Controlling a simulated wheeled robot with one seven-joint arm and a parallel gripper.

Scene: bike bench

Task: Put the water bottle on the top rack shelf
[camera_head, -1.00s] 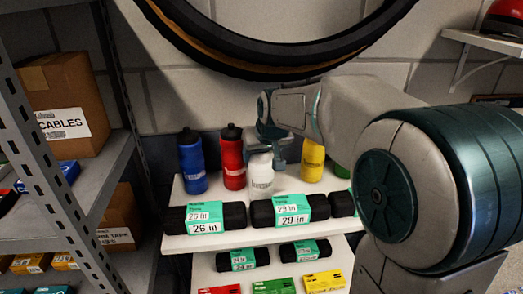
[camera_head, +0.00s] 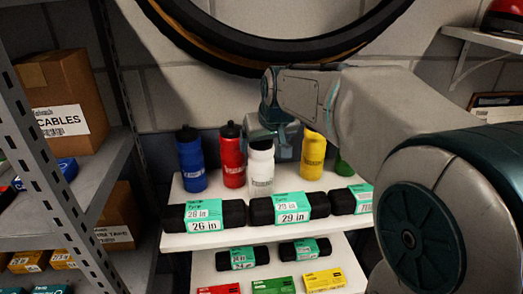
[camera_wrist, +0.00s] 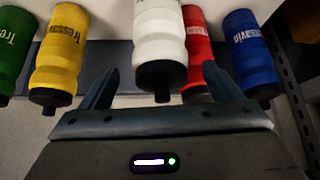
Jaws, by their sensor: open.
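A white bottle (camera_head: 261,172) with a black cap stands upright on the top of a white stepped display, between a red bottle (camera_head: 232,158) and a yellow bottle (camera_head: 312,156). My gripper (camera_head: 272,136) is at the white bottle's cap height, just right of and partly above it in the head view. In the wrist view, where the bottles appear upside down, the open, empty fingers (camera_wrist: 160,72) lie either side of the white bottle's cap (camera_wrist: 162,82). Whether they touch it cannot be told. A grey metal rack (camera_head: 88,190) with shelves stands at left; its top is cut off.
A blue bottle (camera_head: 192,162) and a mostly hidden green bottle (camera_head: 342,166) stand in the same row. Black rolls with green labels (camera_head: 292,208) lie in front of them. A bike tire (camera_head: 270,50) hangs above. A cardboard box (camera_head: 62,95) sits on the rack.

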